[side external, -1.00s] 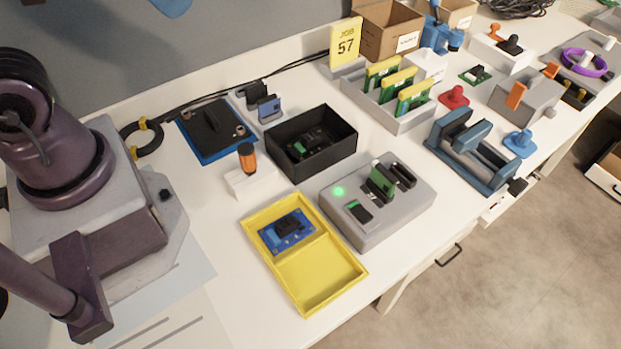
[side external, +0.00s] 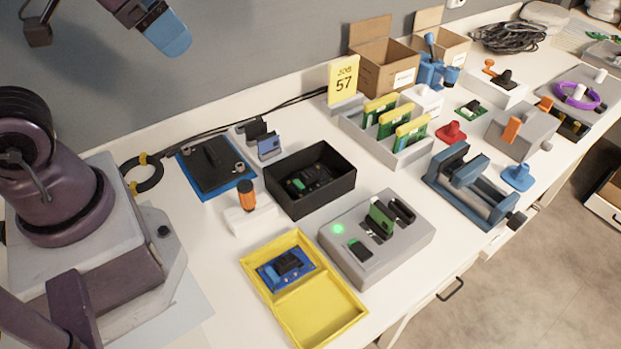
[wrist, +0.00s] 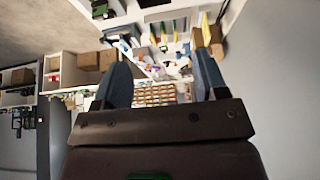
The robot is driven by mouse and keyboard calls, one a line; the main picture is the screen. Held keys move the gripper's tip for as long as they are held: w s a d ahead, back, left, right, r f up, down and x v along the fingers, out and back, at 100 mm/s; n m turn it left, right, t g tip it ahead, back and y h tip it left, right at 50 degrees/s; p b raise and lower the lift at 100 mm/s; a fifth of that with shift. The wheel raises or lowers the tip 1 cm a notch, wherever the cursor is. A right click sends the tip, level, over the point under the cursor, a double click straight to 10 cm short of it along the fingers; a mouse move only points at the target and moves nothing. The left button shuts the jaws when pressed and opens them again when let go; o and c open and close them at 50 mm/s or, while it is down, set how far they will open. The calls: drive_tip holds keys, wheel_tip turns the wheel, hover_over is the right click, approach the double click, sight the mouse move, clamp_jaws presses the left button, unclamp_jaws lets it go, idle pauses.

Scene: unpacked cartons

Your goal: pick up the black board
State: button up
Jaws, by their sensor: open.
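My gripper shows at the top left of the side external view, where its blue fingertip (side external: 170,35) hangs high above the table in front of the wall. In the wrist view its two blue fingers stand apart with nothing between them, so my gripper (wrist: 163,72) is open. A flat black board (side external: 210,165) lies on a blue base at the back left of the table, with a raised black piece on top. A black open box (side external: 338,192) holds dark board-like parts (side external: 307,180). I cannot tell which of these the task names.
A yellow tray (side external: 325,312) holds a blue board (side external: 285,268). A grey fixture (side external: 395,255) with a green light stands beside it. An orange-topped holder (side external: 246,194) is left of the black box. A grey rack (side external: 400,152) holds several green boards. A blue vise (side external: 470,190) is at right.

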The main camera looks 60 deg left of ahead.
drive_tip(key=m+g, duration=0.6)
drive_tip(key=m, duration=1.2)
approach(310, 172)
wheel_tip(310, 172, down, 10)
drive_tip(key=shift+s, duration=0.15)
drive_tip(key=c, duration=1.1)
